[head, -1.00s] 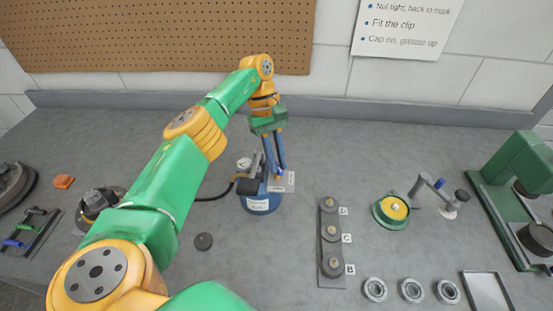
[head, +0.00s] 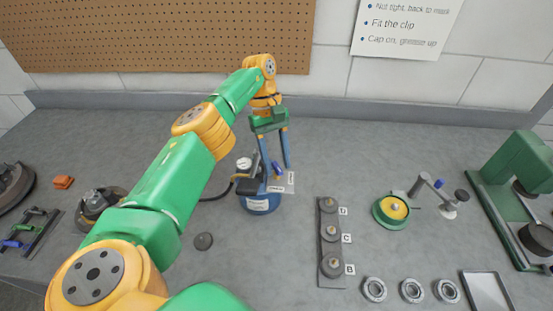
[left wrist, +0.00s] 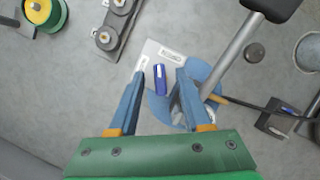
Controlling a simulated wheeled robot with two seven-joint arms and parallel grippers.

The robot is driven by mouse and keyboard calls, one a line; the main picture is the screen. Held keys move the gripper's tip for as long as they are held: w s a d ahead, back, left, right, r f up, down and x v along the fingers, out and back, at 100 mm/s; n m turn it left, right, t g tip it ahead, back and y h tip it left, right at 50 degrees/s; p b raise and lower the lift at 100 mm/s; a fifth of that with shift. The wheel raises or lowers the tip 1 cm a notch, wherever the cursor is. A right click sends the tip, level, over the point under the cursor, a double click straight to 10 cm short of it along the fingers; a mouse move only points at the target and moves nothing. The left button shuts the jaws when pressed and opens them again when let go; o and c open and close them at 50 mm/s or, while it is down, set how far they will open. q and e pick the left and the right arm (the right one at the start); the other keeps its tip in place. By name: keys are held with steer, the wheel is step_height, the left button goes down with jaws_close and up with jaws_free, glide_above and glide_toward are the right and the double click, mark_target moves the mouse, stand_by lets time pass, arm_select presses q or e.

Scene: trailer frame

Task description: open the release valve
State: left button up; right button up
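The release valve's small blue lever (head: 277,168) sits on top of a round blue pump unit (head: 261,205) with a gauge (head: 243,164). White label plates lie beside the lever. In the left wrist view the blue lever (left wrist: 160,79) lies between and just beyond the fingertips, with a white label plate (left wrist: 150,57) under it. My left gripper (head: 276,167) is open above the unit, its blue fingers pointing down on either side of the lever, with gaps in the wrist view (left wrist: 160,71). The label wording is too small to read surely. My right gripper is not in view.
A black hose runs left from the unit.

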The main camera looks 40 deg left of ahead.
mark_target(280, 171)
arm_select(q)
steer(key=shift+r, duration=0.4)
step_height(280, 171, up, 3)
steer(key=shift+f, duration=0.15)
steer(key=s+d+r+b, duration=0.2)
steer(key=s+d+r, duration=0.5)
steer(key=s+r, duration=0.2)
steer(key=s, duration=0.2)
steer(key=shift+s+d+r, duration=0.25)
steer(key=shift+s+d, duration=0.05)
steer(key=shift+s, duration=0.1)
